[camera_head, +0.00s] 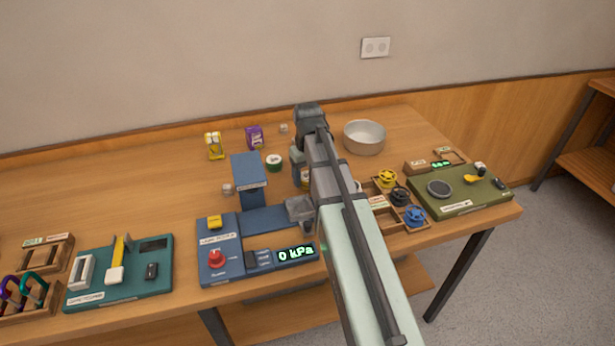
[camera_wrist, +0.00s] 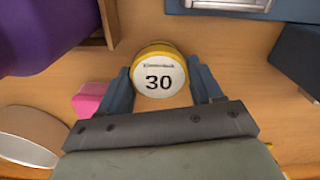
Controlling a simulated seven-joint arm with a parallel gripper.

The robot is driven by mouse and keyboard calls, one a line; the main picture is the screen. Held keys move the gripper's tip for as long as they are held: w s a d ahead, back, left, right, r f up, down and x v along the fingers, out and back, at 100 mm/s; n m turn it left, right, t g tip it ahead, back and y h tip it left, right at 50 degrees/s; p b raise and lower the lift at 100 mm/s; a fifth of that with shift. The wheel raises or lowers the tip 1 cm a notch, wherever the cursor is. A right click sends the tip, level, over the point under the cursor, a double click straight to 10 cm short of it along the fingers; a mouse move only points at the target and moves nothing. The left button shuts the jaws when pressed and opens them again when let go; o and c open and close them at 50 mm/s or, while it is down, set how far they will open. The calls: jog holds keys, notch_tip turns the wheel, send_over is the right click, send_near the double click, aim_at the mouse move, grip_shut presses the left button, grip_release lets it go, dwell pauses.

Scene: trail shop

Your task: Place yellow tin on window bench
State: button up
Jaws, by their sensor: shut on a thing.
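The yellow tin (camera_wrist: 158,74) has a yellow rim and a white lid marked 30. In the wrist view it sits between the two dark fingers of my gripper (camera_wrist: 162,88), which is shut on it. In the head view my gripper (camera_head: 299,160) is over the middle of the workbench, mostly hidden behind my own arm. Only a sliver of the tin shows there beside the arm. I cannot tell whether the tin touches the wood below. I cannot make out which surface is the window bench.
A blue press-like device (camera_head: 219,252) reading 0 kPa stands left of my arm. A metal bowl (camera_head: 364,137) is behind right. A wooden tray with coloured wheels (camera_head: 400,196) and a green board (camera_head: 460,190) are at right. Another wooden table (camera_head: 588,163) stands at far right.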

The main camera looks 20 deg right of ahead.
aim_at(307, 175)
jog(key=shift+f, duration=0.25)
jog(key=shift+f, duration=0.1)
jog(key=o, duration=1.1)
jog(key=shift+c, duration=0.2)
notch_tip(307, 175, up, 12)
jog(key=shift+c, duration=1.4)
